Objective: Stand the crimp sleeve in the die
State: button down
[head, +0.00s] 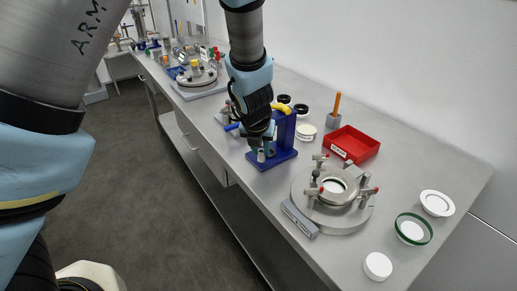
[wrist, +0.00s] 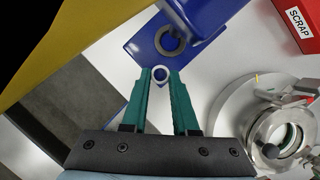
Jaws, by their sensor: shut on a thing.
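The crimp sleeve (wrist: 160,75) is a small pale metal ring, seen nearly end-on in the wrist view. My gripper (wrist: 160,82) has teal fingers shut on it at their tips. The die (wrist: 170,41) shows as a grey ring on the blue press base (wrist: 140,44), just beyond the sleeve and apart from it in the picture; part of it is hidden by the blue press body. In the head view my gripper (head: 264,146) is low beside the blue press (head: 287,128), with the sleeve (head: 261,156) below it. The height gap to the base is unclear.
A red scrap bin (head: 352,145) stands behind and right of the press. A round metal fixture with clamps (head: 333,193) is in front to the right. White lids lie at the far right. The table's front edge is close left of the press.

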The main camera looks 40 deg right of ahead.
jog(key=shift+w+d+r+p, duration=0.1)
jog(key=shift+w+d+p, duration=0.2)
jog(key=shift+d+p, duration=0.25)
jog(key=shift+w+d+p, duration=0.25)
jog(key=shift+d+p, duration=0.3)
jog(key=shift+w+d, duration=0.25)
jog(key=shift+d, duration=0.3)
jog(key=shift+w+d, duration=0.25)
jog(key=shift+d, duration=0.4)
jog(key=shift+f, duration=0.6)
jog(key=shift+s+a+f, duration=0.2)
jog(key=shift+a+f, duration=0.1)
jog(key=shift+f, duration=0.05)
jog(key=shift+w+d+r, duration=0.15)
jog(key=shift+d+r, duration=0.05)
jog(key=shift+r, duration=0.4)
jog(key=shift+w+d, duration=0.15)
jog(key=shift+f, duration=0.15)
dwell(0.6)
